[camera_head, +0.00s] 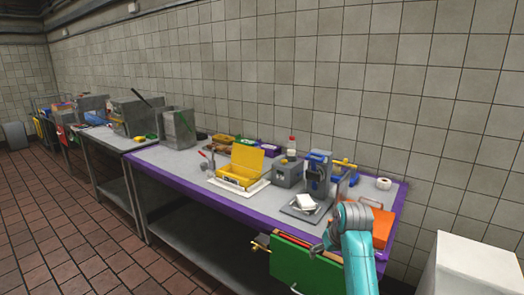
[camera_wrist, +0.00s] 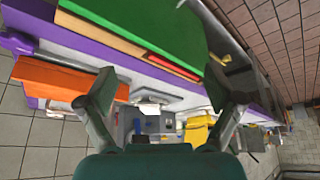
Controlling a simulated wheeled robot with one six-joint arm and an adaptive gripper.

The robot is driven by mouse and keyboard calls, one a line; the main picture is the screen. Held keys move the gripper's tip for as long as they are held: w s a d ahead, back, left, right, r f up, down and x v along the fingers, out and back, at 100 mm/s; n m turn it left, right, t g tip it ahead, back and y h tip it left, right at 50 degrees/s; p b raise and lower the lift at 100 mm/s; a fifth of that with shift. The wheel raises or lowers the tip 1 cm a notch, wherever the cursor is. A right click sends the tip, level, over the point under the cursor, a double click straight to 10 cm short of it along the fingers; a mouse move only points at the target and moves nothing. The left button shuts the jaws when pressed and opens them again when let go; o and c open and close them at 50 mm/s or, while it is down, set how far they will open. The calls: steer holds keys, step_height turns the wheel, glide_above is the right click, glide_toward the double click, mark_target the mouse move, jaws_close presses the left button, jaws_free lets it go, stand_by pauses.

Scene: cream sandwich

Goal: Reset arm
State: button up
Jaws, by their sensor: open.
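My teal arm reaches in from the lower right in the head view, and my gripper (camera_head: 322,248) is beside the front edge of the purple-edged table (camera_head: 218,197), near its right end. In the wrist view my gripper (camera_wrist: 160,88) has its two fingers spread wide with nothing between them. A white block (camera_head: 306,202) lies on the grey base of a blue-and-grey device (camera_head: 318,172). An open yellow box (camera_head: 240,168) stands to its left. My arm partly hides an orange box (camera_head: 382,225).
A green panel (camera_head: 300,262) with red and yellow layers is at the table's front, close to my gripper; it also shows in the wrist view (camera_wrist: 160,28). A white block-like unit (camera_head: 475,270) stands at the lower right. Tiled floor (camera_head: 100,255) is open at left.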

steer(key=s+a+f+t, duration=0.1)
steer(key=s+f+t, duration=0.1)
steer(key=s+f, duration=0.85)
steer(key=s+f+t, duration=0.1)
steer(key=s+f, duration=0.6)
steer(key=f, duration=0.6)
steer(key=s+f+m+t, duration=0.1)
steer(key=s+f+t, duration=0.15)
steer(key=s, duration=0.85)
steer(key=s+r+t, duration=0.1)
steer(key=s+r, duration=0.1)
steer(key=s, duration=0.7)
steer(key=s+r+t, duration=0.1)
steer(key=s+r, duration=0.1)
steer(key=s, duration=0.8)
steer(key=s+r+t, duration=0.2)
steer(key=s+r, duration=1.2)
steer(key=shift+a+r+m+h, duration=0.3)
